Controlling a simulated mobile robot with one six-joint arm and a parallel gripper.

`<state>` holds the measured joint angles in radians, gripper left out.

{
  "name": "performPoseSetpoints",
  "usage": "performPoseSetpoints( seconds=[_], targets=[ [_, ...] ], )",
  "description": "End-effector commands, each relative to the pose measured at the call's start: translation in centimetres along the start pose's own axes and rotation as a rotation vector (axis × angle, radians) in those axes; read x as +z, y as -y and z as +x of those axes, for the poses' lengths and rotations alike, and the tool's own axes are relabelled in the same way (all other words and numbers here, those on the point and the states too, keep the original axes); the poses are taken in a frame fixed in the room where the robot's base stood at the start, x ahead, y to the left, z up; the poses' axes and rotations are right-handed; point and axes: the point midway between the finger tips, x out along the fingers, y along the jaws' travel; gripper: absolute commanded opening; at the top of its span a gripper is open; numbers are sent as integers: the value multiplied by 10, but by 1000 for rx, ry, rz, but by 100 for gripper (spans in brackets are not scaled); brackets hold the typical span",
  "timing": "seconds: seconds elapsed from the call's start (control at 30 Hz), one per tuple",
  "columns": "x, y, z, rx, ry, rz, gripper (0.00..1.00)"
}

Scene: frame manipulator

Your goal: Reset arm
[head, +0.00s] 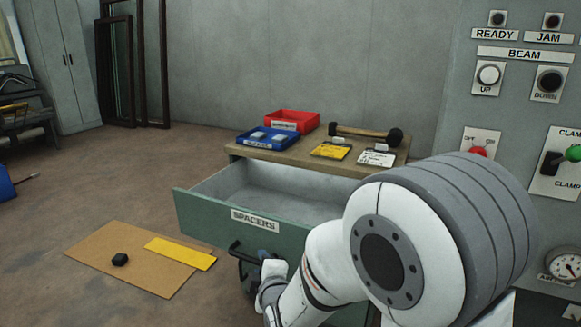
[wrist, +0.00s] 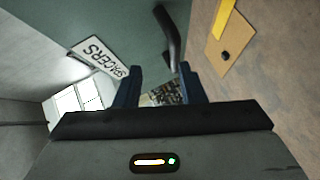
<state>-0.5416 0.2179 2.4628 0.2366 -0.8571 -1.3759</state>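My gripper (head: 256,262) is low in front of the green drawer (head: 198,219), close to its dark handle (head: 234,246). In the wrist view the two fingers of my gripper (wrist: 159,70) stand apart with nothing held between them. The handle (wrist: 168,38) shows just beyond the fingertips, near the right finger. I cannot tell whether they touch. The drawer is pulled open, carries a SPACERS label (head: 255,220), and its visible inside is empty. My white arm hides the drawer's right part.
The cabinet top (head: 305,152) holds a red bin (head: 292,121), a blue tray (head: 267,139), a hammer (head: 365,133) and tags. A brown board (head: 95,248) with a black piece (head: 120,259) and yellow strip (head: 180,253) lies on the floor. A control panel (head: 455,100) stands at right.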

Motion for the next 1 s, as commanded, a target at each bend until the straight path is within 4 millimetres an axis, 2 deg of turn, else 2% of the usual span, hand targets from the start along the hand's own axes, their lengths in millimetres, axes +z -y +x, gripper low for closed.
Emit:
performPoseSetpoints(
  seconds=[0.03, 0.1, 0.27, 0.37, 0.47, 0.6, 0.7, 0.8, 0.9, 1.0],
  targets=[
    [3, -37, -14, -36, 26, 72, 36],
    [12, -63, -31, -110, 71, 193, 36],
    [36, -114, -80, -265, 213, 470, 36],
    [48, -144, -118, -343, 327, 640, 36],
    [59, -172, -161, -406, 460, 807, 36],
    [70, -209, -230, -461, 677, 1034, 36],
    [74, -228, -277, -477, 833, 1175, 36],
    [74, -241, -315, -477, 966, 1282, 36],
    [74, -248, -340, -471, 1060, 1351, 36],
    [74, -249, -353, -468, 1108, 1383, 36]
  ],
)
